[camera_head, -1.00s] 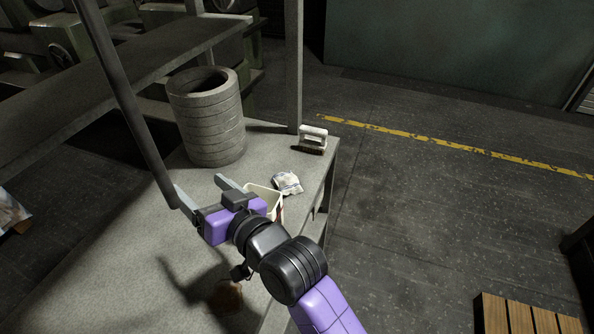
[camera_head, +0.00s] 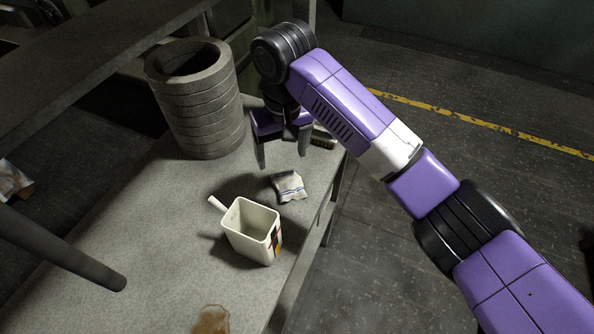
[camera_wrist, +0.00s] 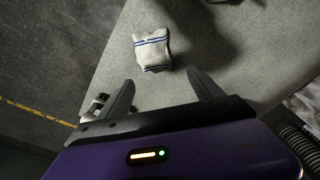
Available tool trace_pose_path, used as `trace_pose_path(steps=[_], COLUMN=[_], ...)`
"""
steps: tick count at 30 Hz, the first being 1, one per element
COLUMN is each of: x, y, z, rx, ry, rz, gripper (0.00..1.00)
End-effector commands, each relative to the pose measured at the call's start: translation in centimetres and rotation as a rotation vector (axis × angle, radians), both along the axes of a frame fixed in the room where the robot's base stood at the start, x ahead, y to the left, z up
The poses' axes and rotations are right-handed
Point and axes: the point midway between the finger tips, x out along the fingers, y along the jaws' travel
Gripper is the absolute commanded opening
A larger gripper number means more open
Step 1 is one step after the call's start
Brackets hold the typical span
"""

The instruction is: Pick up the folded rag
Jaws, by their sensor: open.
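The folded rag (camera_head: 289,187) is a small pale cloth with blue stripes, lying flat on the grey bench top behind the white container. In the wrist view the rag (camera_wrist: 152,52) lies beyond the fingertips, between their lines, and nothing covers it. My gripper (camera_head: 282,162) points down above the bench, just behind the rag in the head view. Its two fingers are spread apart and empty. They show in the wrist view (camera_wrist: 160,84) too, apart from the rag.
A white open container (camera_head: 252,232) with a handle stands in front of the rag. A stack of grey rings (camera_head: 207,110) stands behind to the left. A brush (camera_head: 323,138) lies behind my gripper, partly hidden. A brown stain (camera_head: 211,320) marks the bench (camera_head: 150,230).

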Motion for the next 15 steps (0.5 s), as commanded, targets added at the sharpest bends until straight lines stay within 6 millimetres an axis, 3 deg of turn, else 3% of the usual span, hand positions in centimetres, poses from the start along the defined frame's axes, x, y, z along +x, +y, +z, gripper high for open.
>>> trace_pose_path(steps=[4, 15], x=[-1.5, -1.4], y=[-1.4, -1.5], z=[-0.1, -3.3], rx=[-0.055, -0.064], ry=[0.062, 0.067], rz=[-0.024, -0.037], gripper=[0.75, 0.75])
